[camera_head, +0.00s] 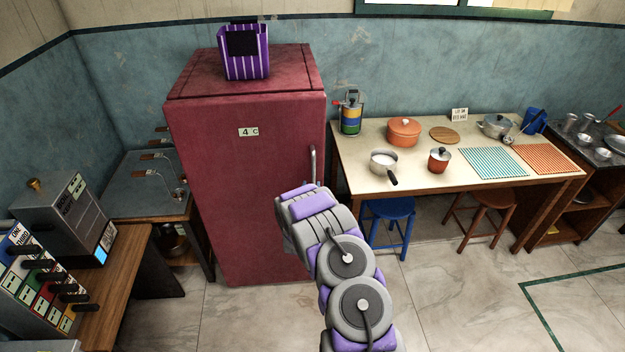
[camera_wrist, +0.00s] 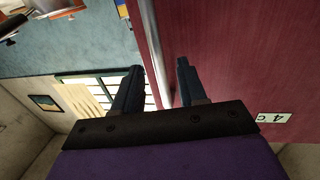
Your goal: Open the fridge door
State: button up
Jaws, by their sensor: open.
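The fridge (camera_head: 250,190) is dark red, and its door is closed, with a "4 C" label (camera_head: 248,132) on it. Its upright metal handle (camera_head: 313,165) is near the door's right edge; its lower part is hidden behind my arm. In the wrist view, the handle (camera_wrist: 151,40) runs as a pale bar between the two dark fingers of my gripper (camera_wrist: 158,75). My gripper is open, with a finger on either side of the bar and a visible gap; I cannot tell how deep the bar sits. The red door (camera_wrist: 235,50) also shows there.
A purple striped container (camera_head: 244,55) stands on top of the fridge. To the right, a table (camera_head: 350,150) holds pots and mats, with a blue stool (camera_head: 390,212) below. A grey-topped counter (camera_head: 135,200) stands close on the left. The floor ahead is clear.

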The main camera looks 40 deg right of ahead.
aim_at(313, 178)
jog(key=b+x, duration=0.1)
jog(key=x, duration=0.5)
jog(key=shift+d+f, duration=0.15)
jog(key=shift+d, duration=0.1)
jog(key=shift+a, duration=0.1)
grip_shut()
dwell(0.4)
